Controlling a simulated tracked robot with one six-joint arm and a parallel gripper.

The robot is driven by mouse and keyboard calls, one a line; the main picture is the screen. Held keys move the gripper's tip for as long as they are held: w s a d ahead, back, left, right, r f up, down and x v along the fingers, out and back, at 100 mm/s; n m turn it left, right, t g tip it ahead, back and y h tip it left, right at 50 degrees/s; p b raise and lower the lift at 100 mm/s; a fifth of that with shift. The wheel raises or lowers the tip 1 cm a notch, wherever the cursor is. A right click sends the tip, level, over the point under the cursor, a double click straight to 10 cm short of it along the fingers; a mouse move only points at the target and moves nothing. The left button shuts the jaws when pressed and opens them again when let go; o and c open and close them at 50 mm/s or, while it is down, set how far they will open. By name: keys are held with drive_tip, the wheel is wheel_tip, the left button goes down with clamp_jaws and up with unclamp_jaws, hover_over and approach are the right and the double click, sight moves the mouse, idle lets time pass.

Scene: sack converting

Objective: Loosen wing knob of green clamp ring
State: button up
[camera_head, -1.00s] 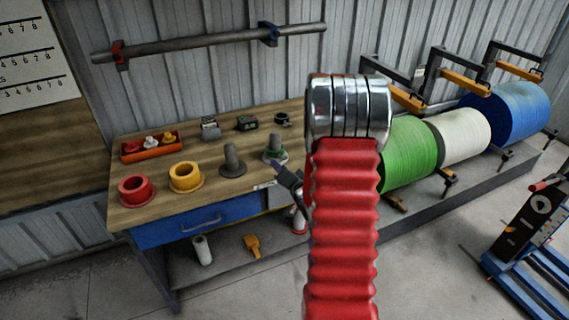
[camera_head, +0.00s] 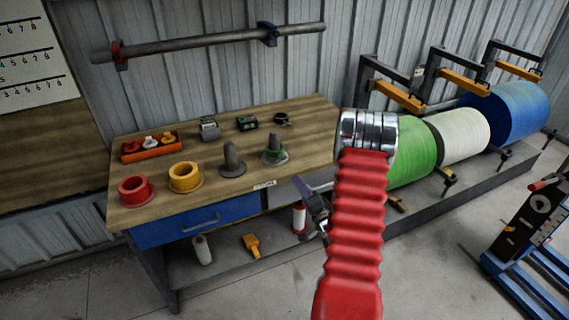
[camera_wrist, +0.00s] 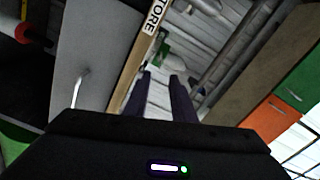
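The green clamp ring (camera_head: 274,155) sits around the base of a grey flanged post (camera_head: 273,143) near the right front of the wooden bench top. Its wing knob is too small to make out in the head view. A small green part, perhaps the ring, shows beyond the fingers in the wrist view (camera_wrist: 163,50). My gripper (camera_head: 300,183) is in front of the bench's front edge, below and right of the ring and apart from it. In the wrist view my gripper (camera_wrist: 163,80) has two dark fingers with an empty gap between them.
The bench (camera_head: 235,198) also carries a second grey post (camera_head: 231,158), a yellow collar (camera_head: 185,177), a red collar (camera_head: 136,190) and an orange tray (camera_head: 150,152). Green (camera_head: 412,155), white (camera_head: 462,136) and blue rolls stand at right. A bench shelf is below.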

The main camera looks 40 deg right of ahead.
sight(284, 171)
drive_tip(key=x, duration=1.3)
drive_tip(key=shift+w+d, duration=0.1)
drive_tip(key=shift+w, duration=0.3)
drive_tip(key=shift+c, duration=0.5)
clamp_jaws()
drive_tip(key=shift+f, duration=0.1)
drive_tip(key=shift+s+d, duration=0.15)
drive_tip(key=shift+d, duration=0.1)
drive_tip(key=shift+a, duration=0.25)
